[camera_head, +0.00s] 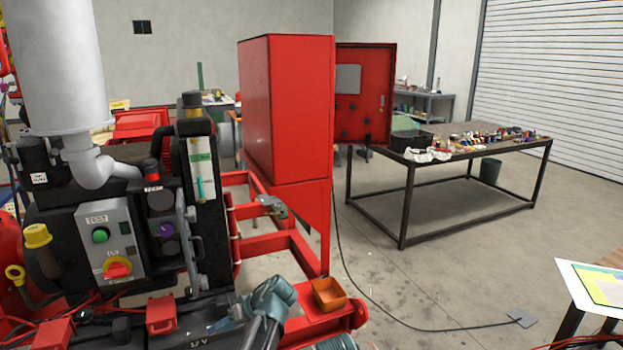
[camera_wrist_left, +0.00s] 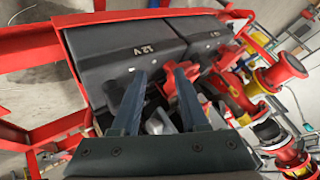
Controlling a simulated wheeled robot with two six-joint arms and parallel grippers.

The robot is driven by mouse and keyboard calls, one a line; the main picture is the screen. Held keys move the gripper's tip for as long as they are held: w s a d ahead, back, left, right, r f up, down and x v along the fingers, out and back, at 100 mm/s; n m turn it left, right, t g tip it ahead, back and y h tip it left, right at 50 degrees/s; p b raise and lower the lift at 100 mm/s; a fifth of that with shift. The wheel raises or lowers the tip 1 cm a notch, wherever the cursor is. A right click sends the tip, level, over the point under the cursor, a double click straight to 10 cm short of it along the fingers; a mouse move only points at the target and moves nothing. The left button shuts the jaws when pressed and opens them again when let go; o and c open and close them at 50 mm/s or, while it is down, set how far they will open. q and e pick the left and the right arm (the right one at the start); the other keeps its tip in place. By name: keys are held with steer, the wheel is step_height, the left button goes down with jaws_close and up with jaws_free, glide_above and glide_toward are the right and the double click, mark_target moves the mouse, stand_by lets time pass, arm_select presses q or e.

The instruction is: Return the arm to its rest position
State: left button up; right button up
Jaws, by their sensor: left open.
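My left arm (camera_head: 270,303) shows at the bottom middle of the head view, in front of the pump skid, above the black battery marked 12 V (camera_head: 197,341). In the left wrist view my left gripper (camera_wrist_left: 158,74) has its two dark blue fingers spread apart with nothing held between them. The fingers point at the side of the black battery case (camera_wrist_left: 115,50) in its red frame. A red part (camera_wrist_left: 185,97) shows right beside the right finger; I cannot tell whether they touch. My right gripper is not in view.
The skid's control box (camera_head: 110,240) and black column (camera_head: 197,165) stand left of my arm. A small orange bin (camera_head: 328,294) sits just to its right on the red frame. A red cabinet (camera_head: 285,110) rises behind.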

arm_select(q)
steer(key=s+d+f+m+h, duration=0.3)
steer(key=s+f+m+h, duration=0.1)
steer(key=s, duration=0.3)
steer(key=s+d+f+m+h, duration=0.3)
steer(key=s+d+h, duration=0.1)
steer(key=s+h, duration=0.15)
steer(key=s+d+r+m+g+y+p, duration=0.1)
steer(key=s+d+r+m+p, duration=0.3)
steer(key=d, duration=0.7)
steer(key=s+r+p, duration=0.2)
steer(key=shift+s+d+g, duration=0.3)
steer(key=shift+s+g, duration=0.05)
steer(key=shift+g, duration=0.05)
steer(key=shift+y, duration=0.25)
